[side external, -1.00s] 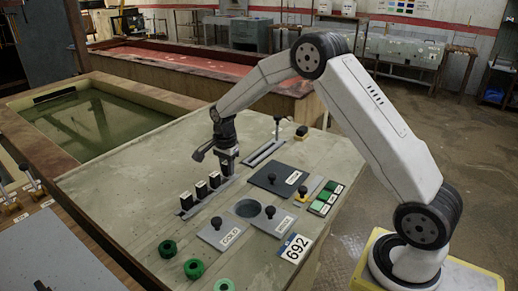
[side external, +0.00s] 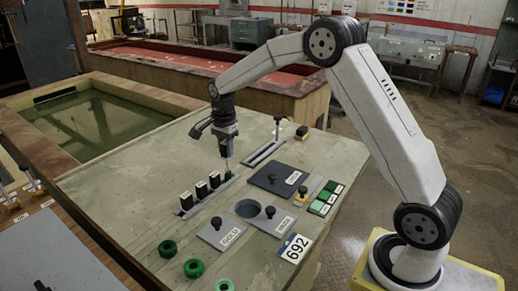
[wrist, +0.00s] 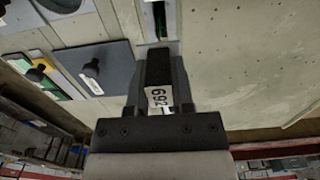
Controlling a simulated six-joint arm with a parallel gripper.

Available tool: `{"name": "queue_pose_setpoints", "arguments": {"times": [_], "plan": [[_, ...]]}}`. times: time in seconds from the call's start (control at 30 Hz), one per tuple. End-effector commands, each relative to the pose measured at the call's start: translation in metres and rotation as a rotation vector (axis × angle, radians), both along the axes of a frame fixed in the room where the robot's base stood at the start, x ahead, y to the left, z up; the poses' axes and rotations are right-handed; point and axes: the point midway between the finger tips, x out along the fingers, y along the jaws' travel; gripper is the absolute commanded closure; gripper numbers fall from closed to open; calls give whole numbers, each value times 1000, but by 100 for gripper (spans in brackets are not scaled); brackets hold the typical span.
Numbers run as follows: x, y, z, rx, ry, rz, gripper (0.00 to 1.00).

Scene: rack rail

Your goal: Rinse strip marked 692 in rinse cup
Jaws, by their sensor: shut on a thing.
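My gripper (side external: 226,150) is shut on the strip marked 692 (wrist: 160,97); its black grip and white label show between the jaws in the wrist view. In the side view a thin part of the strip (side external: 228,163) hangs below the jaws, just above the far end of the rack rail (side external: 208,194). I cannot tell if its tip is clear of the rail. Several other black-topped strips (side external: 201,189) stand in the rail.
A card marked 692 (side external: 296,248) lies at the front edge. A slotted track (side external: 264,152) lies behind. The left of the bench is bare.

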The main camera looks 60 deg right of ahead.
Motion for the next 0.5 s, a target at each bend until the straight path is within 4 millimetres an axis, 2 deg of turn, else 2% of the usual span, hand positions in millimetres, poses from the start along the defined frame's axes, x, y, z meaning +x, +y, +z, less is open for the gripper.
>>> {"name": "queue_pose_setpoints", "arguments": {"times": [0.2,0.5], "plan": [[1,0,16,-1,-3,0,100],[0,0,30,0,-2,0,100]]}}
